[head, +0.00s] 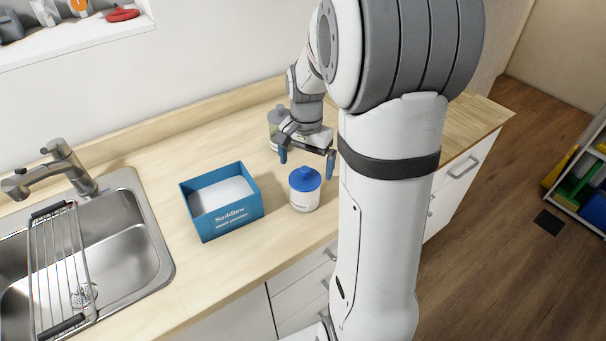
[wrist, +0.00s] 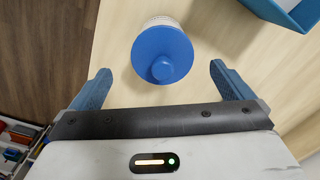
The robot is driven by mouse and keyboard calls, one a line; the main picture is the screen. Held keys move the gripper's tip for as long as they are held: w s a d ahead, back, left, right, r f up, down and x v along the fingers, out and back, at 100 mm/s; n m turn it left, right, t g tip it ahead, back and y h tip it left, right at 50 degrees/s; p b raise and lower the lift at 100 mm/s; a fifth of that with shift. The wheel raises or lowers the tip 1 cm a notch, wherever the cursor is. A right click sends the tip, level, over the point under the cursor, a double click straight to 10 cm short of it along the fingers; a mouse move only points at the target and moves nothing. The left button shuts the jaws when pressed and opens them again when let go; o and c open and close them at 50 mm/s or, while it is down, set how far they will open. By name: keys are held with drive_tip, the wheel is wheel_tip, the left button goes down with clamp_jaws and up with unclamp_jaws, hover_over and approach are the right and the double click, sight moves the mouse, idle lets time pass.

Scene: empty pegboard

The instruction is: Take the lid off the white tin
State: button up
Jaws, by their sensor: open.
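The white tin (head: 304,200) stands upright on the wooden counter, right of the blue box. Its blue lid (head: 305,179) with a round knob is on top. In the wrist view the lid (wrist: 162,52) shows from above, with the knob toward my gripper and a sliver of the white tin (wrist: 160,20) at its far edge. My gripper (head: 307,158) is open and empty, its blue fingers pointing down above and behind the tin. In the wrist view my gripper (wrist: 160,85) has its fingers apart, with the lid ahead and between their lines. No contact with the lid shows.
A blue open box (head: 222,204) of white powder stands left of the tin. A sink (head: 125,215) with a drying rack (head: 58,262) is at the left. The counter's front edge is close to the tin.

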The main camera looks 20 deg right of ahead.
sight(305, 169)
wheel_tip(305, 169, down, 4)
drive_tip(key=shift+w+r, duration=0.15)
drive_tip(key=shift+r, duration=0.1)
drive_tip(key=c, duration=1.1)
